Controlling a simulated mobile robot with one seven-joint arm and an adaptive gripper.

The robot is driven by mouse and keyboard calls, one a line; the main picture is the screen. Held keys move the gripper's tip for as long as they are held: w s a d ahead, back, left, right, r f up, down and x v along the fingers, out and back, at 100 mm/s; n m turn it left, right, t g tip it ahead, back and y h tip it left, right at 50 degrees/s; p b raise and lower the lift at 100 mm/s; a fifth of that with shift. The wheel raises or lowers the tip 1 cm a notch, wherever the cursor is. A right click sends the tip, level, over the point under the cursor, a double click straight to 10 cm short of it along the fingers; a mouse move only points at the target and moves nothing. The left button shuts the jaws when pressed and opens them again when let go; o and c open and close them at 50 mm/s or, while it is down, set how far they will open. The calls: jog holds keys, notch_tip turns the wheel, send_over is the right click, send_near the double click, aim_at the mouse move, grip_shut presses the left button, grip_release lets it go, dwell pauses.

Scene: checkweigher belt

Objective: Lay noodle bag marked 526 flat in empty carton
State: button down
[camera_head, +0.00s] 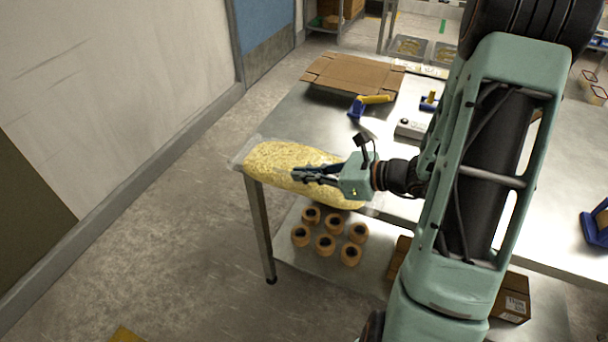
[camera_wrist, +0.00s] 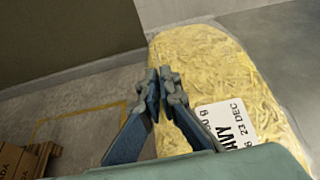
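The noodle bag (camera_head: 270,157), clear film over yellow noodles, lies at the table's near left corner and reaches past the edge. In the wrist view the bag (camera_wrist: 215,65) shows a white label (camera_wrist: 228,122) with "AVY" and "23 DEC"; I cannot read 526. My gripper (camera_head: 295,173) is at the bag's near side, its fingertips (camera_wrist: 166,84) together in front of the bag's edge. The fingers look shut; I cannot tell whether any film is pinched between them.
Several brown rolls (camera_head: 325,243) stand on the lower shelf. Bare table (camera_head: 310,120) lies between bag and carton. A wall (camera_head: 100,90) runs along the left.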

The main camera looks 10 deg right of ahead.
jog(key=shift+r, duration=0.1)
jog(key=shift+f, duration=0.2)
jog(key=c, duration=2.2)
grip_release()
jog(key=shift+o, duration=0.2)
jog(key=shift+r, duration=0.2)
jog(key=p+v, duration=0.1)
jog(key=v, duration=1.1)
